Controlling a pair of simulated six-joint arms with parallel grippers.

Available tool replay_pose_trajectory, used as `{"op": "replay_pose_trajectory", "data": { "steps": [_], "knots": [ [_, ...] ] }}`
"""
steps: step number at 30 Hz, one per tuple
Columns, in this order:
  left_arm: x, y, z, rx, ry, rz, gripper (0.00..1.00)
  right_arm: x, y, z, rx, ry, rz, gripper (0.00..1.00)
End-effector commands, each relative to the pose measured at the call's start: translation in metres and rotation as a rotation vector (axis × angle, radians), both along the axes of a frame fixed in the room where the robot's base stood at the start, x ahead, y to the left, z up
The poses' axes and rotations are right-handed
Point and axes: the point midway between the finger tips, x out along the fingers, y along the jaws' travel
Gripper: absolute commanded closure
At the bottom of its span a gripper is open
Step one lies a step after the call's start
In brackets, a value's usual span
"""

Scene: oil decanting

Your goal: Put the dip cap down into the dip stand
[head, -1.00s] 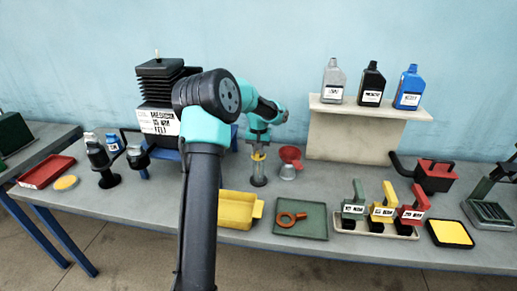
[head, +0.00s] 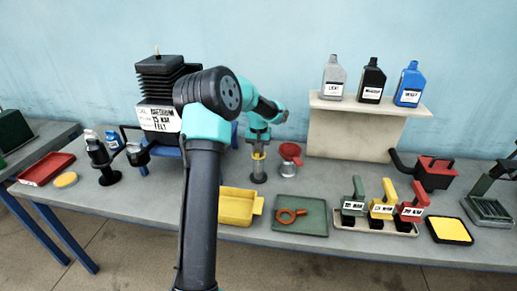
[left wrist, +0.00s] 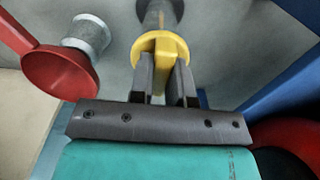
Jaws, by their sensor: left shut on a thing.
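My left gripper (head: 258,147) points down and is shut on the yellow dip cap (head: 258,156). In the left wrist view the cap (left wrist: 158,47) shows as a yellow disc with a tab between the fingers (left wrist: 165,78). The grey dip stand (head: 259,178), an upright tube on a round base, is directly below the cap; its base also shows in the left wrist view (left wrist: 172,8). The cap is at or just over the stand's top; I cannot tell how far it is seated. My right gripper is not in view.
A yellow tray (head: 236,207) and a green tray (head: 318,212) with an orange ring tool (head: 287,216) lie in front. A black finned press (head: 160,82) stands behind left.

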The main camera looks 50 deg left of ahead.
Motion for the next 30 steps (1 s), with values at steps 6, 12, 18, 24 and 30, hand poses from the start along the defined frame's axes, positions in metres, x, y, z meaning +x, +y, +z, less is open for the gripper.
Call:
{"op": "replay_pose_trajectory", "data": {
  "steps": [6, 12, 18, 24, 30],
  "knots": [
    [0.000, 0.000, -0.004, -0.001, 0.001, 0.000, 1.00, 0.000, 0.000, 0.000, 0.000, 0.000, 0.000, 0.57],
    [0.000, 0.000, -0.008, 0.000, 0.000, 0.000, 1.00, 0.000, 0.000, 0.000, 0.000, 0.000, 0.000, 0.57],
    [0.000, 0.000, -0.012, 0.000, 0.000, 0.000, 1.00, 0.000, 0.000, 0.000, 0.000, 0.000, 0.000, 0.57],
    [0.000, 0.000, -0.013, 0.001, -0.001, 0.000, 0.69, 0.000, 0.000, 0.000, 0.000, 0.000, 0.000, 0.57],
    [0.000, 0.000, -0.013, 0.001, -0.001, 0.000, 0.53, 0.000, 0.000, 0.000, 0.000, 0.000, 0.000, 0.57]
  ]
}}
